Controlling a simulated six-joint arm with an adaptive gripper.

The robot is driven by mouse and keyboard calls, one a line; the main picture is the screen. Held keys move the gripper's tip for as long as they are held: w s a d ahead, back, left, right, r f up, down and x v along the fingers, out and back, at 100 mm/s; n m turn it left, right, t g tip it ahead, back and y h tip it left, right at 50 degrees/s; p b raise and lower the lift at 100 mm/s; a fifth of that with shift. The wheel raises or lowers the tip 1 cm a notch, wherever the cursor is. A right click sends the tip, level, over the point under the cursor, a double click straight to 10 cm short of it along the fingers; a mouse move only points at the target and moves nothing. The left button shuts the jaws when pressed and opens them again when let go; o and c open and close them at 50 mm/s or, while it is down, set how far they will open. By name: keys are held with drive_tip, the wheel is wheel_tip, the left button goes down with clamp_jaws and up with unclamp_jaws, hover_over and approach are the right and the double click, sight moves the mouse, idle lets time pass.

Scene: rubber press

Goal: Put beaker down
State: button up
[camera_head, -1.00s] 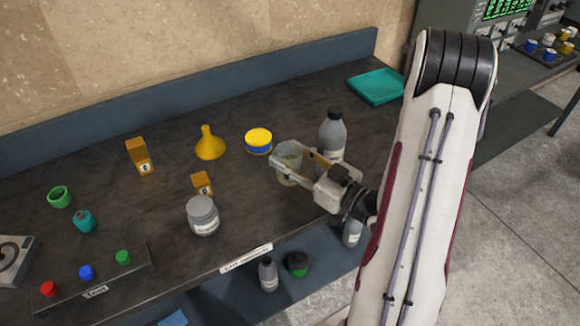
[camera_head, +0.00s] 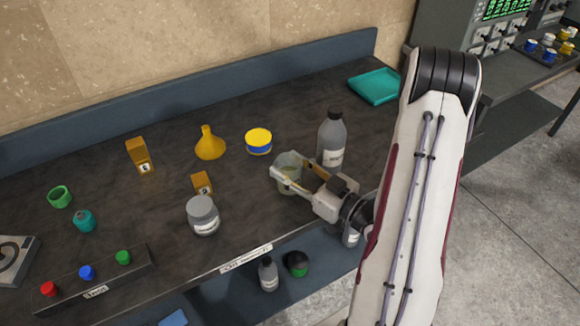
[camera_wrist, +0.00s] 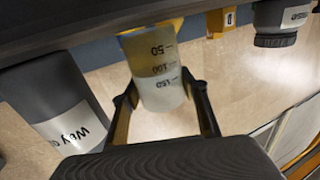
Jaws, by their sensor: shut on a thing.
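The clear beaker (camera_head: 289,184) holds a pale yellowish content and is upright on the right part of the dark bench, left of the grey bottle. My gripper (camera_head: 290,174) is shut on its sides, reaching in from the right. In the wrist view, which is upside down, the beaker (camera_wrist: 158,70) with its volume marks sits between the two fingers (camera_wrist: 162,88). Its base is at or very close to the bench top; I cannot tell if it touches.
A grey bottle (camera_head: 331,142) stands close behind the beaker. A teal tray (camera_head: 375,86) lies at the back right. Bare bench surrounds the beaker's left side.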

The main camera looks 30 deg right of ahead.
sight(300, 175)
drive_tip(key=shift+f, duration=0.2)
drive_tip(key=o, duration=1.2)
drive_tip(key=shift+s, duration=0.1)
drive_tip(key=shift+v, duration=3.5)
drive_tip(key=shift+s+d, duration=0.15)
drive_tip(key=shift+s, duration=0.15)
drive_tip(key=shift+o, duration=0.8)
